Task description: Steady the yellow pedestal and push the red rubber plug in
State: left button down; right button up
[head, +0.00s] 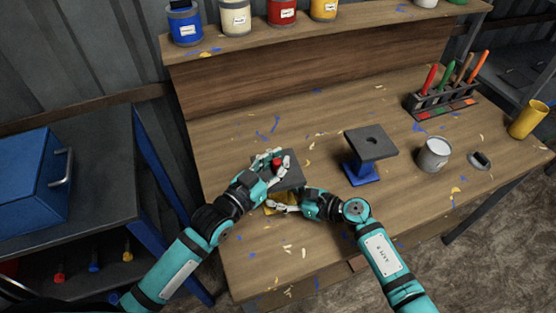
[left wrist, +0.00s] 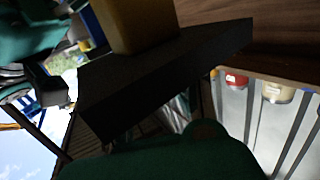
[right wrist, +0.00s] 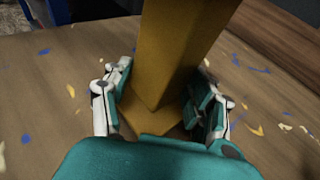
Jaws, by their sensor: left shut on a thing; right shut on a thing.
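The yellow pedestal has a square dark top plate (head: 290,181) and a yellow column, mostly hidden in the head view. The column fills the middle of the right wrist view (right wrist: 175,45), upright between the fingers of my right gripper (head: 287,201), which is shut on it below the plate. My left gripper (head: 276,165) is shut on the red rubber plug (head: 277,162) over the plate. The fingers hide the plug's lower part and the hole, so I cannot tell how deep it sits. The left wrist view shows the plate's dark side (left wrist: 150,75) and the column (left wrist: 140,22), not the plug.
A blue pedestal (head: 362,174) with a dark holed plate stands to the right. Beyond it are an open tin (head: 434,155), a tool rack (head: 441,105) and a yellow cup (head: 527,119). Paint cans line the back shelf.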

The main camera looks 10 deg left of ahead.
pick_arm(q)
jog(key=shift+f, duration=0.2)
pick_arm(e)
jog(key=shift+s+d+f, duration=0.1)
jog(key=shift+s+f, duration=0.05)
jog(key=shift+f, duration=0.15)
pick_arm(q)
jog(key=c, duration=1.2)
grip_release()
jog(key=shift+f, duration=0.1)
jog(key=v, duration=1.2)
jog(key=shift+r, duration=0.35)
jog(key=shift+d, duration=0.1)
pick_arm(e)
jog(key=o, duration=0.9)
jog(key=shift+r, duration=0.1)
